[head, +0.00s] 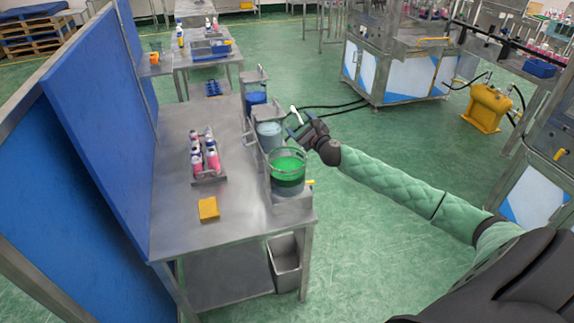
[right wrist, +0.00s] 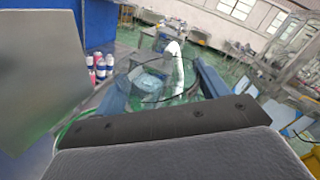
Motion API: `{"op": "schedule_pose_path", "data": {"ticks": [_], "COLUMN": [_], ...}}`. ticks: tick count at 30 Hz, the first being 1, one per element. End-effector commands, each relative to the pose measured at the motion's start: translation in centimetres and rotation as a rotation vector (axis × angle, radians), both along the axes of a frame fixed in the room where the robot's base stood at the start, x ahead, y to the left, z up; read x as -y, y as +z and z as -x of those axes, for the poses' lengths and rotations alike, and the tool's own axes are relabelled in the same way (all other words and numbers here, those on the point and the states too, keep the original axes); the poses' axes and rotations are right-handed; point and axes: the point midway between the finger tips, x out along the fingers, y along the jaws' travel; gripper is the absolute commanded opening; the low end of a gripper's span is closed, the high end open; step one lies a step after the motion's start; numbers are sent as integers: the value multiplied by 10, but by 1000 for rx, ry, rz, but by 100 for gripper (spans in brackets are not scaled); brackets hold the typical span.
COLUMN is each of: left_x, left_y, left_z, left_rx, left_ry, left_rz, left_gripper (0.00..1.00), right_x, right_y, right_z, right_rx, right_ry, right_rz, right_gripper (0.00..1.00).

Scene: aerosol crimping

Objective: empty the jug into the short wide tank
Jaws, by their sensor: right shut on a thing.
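My right gripper (head: 297,129) is at the right edge of the bench, just behind the wide clear tank (head: 287,172) of green liquid, the broadest vessel in the head view. The gripper is shut on the white handle (head: 294,113) of a clear jug. In the right wrist view the jug's handle (right wrist: 177,65) stands between the blue fingers (right wrist: 165,88), and its clear rim shows faintly. The jug's contents cannot be made out. A green-edged rim shows at the lower left there. My left gripper is not in view.
A tank of pale blue liquid (head: 269,136) and a dark blue one (head: 256,98) stand farther along the bench edge. A rack of pink bottles (head: 207,160) and a yellow sponge (head: 208,209) are on the steel bench (head: 240,217). A blue panel (head: 100,115) borders its left.

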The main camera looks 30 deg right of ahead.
Motion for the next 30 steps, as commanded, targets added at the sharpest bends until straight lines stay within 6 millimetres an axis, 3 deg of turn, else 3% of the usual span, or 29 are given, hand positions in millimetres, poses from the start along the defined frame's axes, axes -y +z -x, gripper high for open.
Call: {"op": "schedule_pose_path", "data": {"ticks": [5,14,21,30], "left_x": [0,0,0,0], "left_y": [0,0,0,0], "left_z": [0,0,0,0], "left_rx": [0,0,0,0], "left_ry": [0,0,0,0], "left_rz": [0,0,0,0], "left_gripper": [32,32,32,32], "right_x": [-1,-2,-7,-6], "right_y": [2,0,-6,-6], "right_z": [0,0,1,0], "right_rx": [-9,-12,-26,-27], "right_ry": [0,0,0,0], "right_rz": [-179,-217,-474,-490], "right_gripper": [38,38,38,38]}}
